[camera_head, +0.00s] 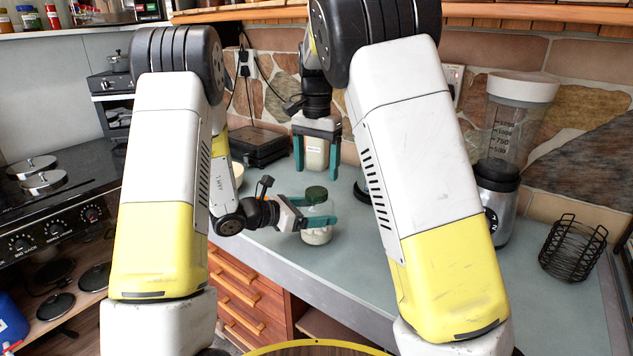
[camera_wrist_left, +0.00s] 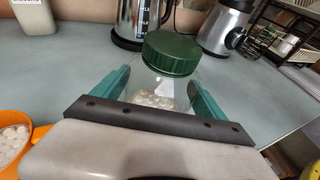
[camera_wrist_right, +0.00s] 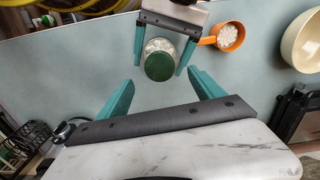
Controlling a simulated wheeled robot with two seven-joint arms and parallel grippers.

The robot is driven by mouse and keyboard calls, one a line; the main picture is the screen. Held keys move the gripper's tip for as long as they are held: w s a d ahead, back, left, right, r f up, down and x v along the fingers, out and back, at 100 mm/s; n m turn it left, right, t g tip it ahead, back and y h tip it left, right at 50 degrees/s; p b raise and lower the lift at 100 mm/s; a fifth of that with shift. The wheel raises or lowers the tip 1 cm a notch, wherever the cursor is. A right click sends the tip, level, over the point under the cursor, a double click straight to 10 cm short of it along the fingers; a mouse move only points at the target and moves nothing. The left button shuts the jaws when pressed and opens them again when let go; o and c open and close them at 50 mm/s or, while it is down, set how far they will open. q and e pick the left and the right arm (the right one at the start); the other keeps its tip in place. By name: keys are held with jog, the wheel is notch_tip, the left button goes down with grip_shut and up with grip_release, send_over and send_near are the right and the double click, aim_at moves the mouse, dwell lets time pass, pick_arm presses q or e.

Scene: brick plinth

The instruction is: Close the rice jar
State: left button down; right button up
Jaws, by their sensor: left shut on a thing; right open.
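The rice jar (camera_head: 317,232) is clear, with white grains inside; it also shows in the left wrist view (camera_wrist_left: 155,98). Its dark green lid (camera_head: 316,194) sits on the mouth, and appears from above in the right wrist view (camera_wrist_right: 159,66). I cannot tell how tightly it is seated. My left gripper (camera_head: 320,211) is shut around the jar's sides below the lid. The jar is upright at the counter; its base contact is unclear. My right gripper (camera_head: 317,160) points down, open and empty, above and behind the jar, with the lid ahead of its fingers (camera_wrist_right: 162,82).
An orange cup of white grains (camera_wrist_right: 227,37) and a cream bowl (camera_wrist_right: 303,42) stand near the jar. A labelled canister (camera_head: 316,152) stands behind my right fingers. A blender (camera_head: 498,180) and black wire basket (camera_head: 573,250) are at right. The counter's front is clear.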

notch_tip(320, 180, up, 6)
dwell(0.4)
pick_arm(q)
grip_release()
jog(key=v, duration=0.7)
jog(key=shift+s+a, duration=0.15)
jog(key=shift+a, duration=0.2)
jog(key=shift+a+r, duration=0.1)
jog(key=shift+r, duration=0.05)
pick_arm(e)
jog(key=shift+a, duration=0.1)
